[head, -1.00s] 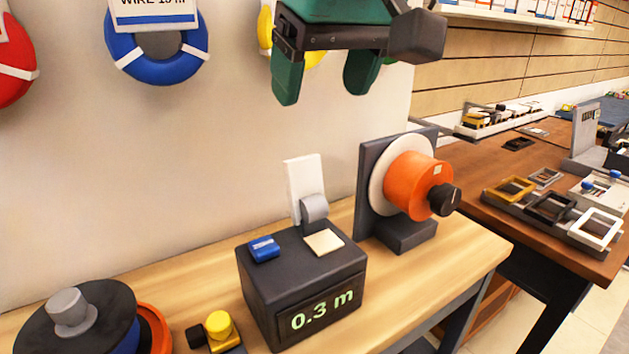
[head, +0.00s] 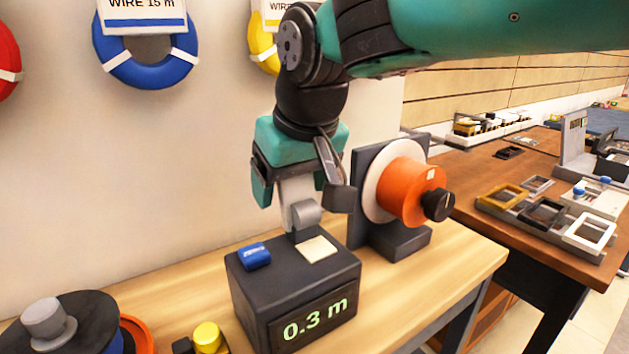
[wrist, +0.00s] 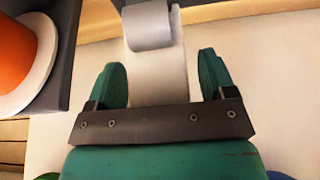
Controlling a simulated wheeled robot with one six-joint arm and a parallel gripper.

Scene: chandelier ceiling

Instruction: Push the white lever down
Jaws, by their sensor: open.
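The white lever (head: 296,192) stands upright at the back of a dark box (head: 293,293) whose display reads 0.3 m. A grey cylinder (head: 305,214) sits at the lever's lower front. My gripper (head: 293,195) is open, pointing down around the top of the lever, with one finger on each side. In the wrist view the white lever (wrist: 158,80) lies between the two green fingers (wrist: 163,82), with gaps on both sides. Whether the gripper's palm touches the lever's top cannot be told. The lever's top is hidden behind my gripper in the head view.
A blue button (head: 254,256) and a cream pad (head: 317,248) are on the box top. An orange spool (head: 408,190) on a dark stand is close at right. A yellow knob (head: 207,336) and a dark reel (head: 75,322) are at left.

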